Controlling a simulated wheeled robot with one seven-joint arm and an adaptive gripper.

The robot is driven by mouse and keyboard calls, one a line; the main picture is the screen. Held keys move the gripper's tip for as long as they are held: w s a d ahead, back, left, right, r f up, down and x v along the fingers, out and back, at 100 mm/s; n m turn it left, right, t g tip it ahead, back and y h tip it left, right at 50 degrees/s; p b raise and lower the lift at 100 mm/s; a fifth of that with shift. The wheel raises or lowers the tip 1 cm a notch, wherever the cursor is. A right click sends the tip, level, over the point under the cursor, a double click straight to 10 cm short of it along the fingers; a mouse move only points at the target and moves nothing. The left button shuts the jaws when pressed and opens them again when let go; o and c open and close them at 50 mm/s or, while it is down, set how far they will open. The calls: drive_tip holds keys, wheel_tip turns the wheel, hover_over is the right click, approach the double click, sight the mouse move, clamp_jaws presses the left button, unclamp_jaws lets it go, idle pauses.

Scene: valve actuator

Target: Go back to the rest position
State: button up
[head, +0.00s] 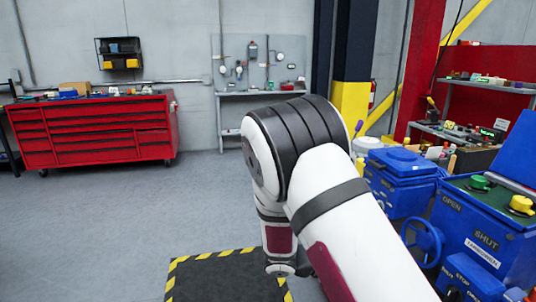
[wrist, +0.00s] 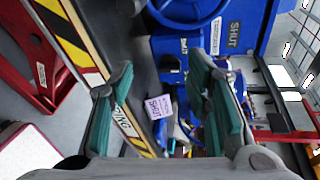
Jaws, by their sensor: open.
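In the wrist view my gripper (wrist: 168,110) is open, with its two green-padded fingers apart and nothing between them. Behind the fingers is a blue valve actuator (wrist: 255,28) with a SHUT label and part of a blue handwheel (wrist: 188,10). In the head view my white and black arm fills the middle and lower right, and the gripper itself is hidden. The blue actuator (head: 470,225) stands at the right, with a green knob (head: 479,183), a yellow knob (head: 521,205) and a blue handwheel (head: 424,241). My arm is left of it.
A red tool cabinet (head: 95,132) stands at the back left. A workbench with a pegboard (head: 259,65) is at the back. A striped black mat (head: 222,278) lies on the floor in front. Red shelving (head: 490,62) stands at the right. The grey floor at left is clear.

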drive_tip(key=s+a+r+m+t+y, duration=0.2)
drive_tip(key=s+r+m+y, duration=0.5)
drive_tip(key=s+m, duration=0.5)
drive_tip(key=s+a+r+m+t+y, duration=0.2)
drive_tip(key=s+a+r+m+y, duration=0.3)
drive_tip(key=m, duration=1.7)
drive_tip(key=s+r+y, duration=0.3)
drive_tip(key=s+r, duration=0.3)
drive_tip(key=r, duration=0.1)
drive_tip(key=shift+s+a+p, duration=0.3)
drive_tip(key=shift+s+p, duration=0.1)
